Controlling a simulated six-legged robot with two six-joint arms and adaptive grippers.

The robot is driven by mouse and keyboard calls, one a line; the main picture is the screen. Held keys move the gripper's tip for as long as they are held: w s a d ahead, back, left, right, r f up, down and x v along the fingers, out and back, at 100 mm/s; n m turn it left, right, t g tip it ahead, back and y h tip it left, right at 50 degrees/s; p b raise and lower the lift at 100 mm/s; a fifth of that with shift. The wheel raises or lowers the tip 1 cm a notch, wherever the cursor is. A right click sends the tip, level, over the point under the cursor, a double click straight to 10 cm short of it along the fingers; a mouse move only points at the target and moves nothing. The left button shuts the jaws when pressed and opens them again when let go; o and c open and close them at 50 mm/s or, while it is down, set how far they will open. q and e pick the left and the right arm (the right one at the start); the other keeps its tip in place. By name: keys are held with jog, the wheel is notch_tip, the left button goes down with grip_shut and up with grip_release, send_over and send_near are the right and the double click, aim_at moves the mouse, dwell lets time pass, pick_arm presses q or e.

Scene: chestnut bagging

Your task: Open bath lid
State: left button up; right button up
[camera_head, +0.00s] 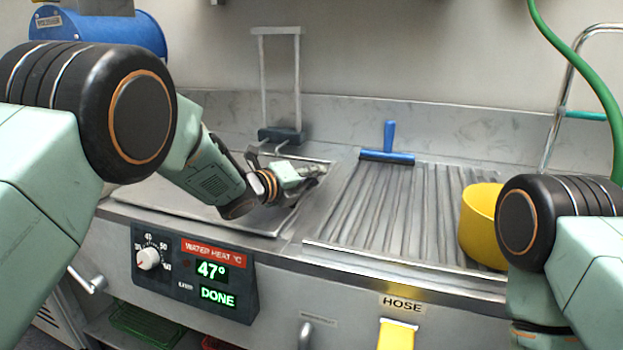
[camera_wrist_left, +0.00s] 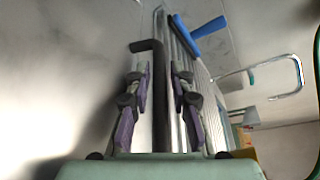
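The bath lid (camera_head: 165,200) is a flat grey metal panel at the left of the steel counter. It looks shut. My left gripper (camera_head: 316,170) is low over the lid's right side, with its fingers toward the right. In the left wrist view, its two fingers with purple pads (camera_wrist_left: 159,95) stand apart. A dark bar with a bent end (camera_wrist_left: 146,46) shows between them; it may be the lid's handle. I cannot tell whether the fingers touch it. My right arm is at the right of the head view, with its gripper out of view.
An upright grey frame (camera_head: 278,30) stands behind the lid. A ribbed drainboard (camera_head: 385,215) lies to the right, with a blue squeegee (camera_head: 388,157) and a yellow tub (camera_head: 480,225). The control panel (camera_head: 195,275) in front reads 47° and DONE. A green hose (camera_head: 580,70) hangs at right.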

pick_arm(q)
jog(key=shift+a, duration=0.1)
grip_shut()
dwell(0.5)
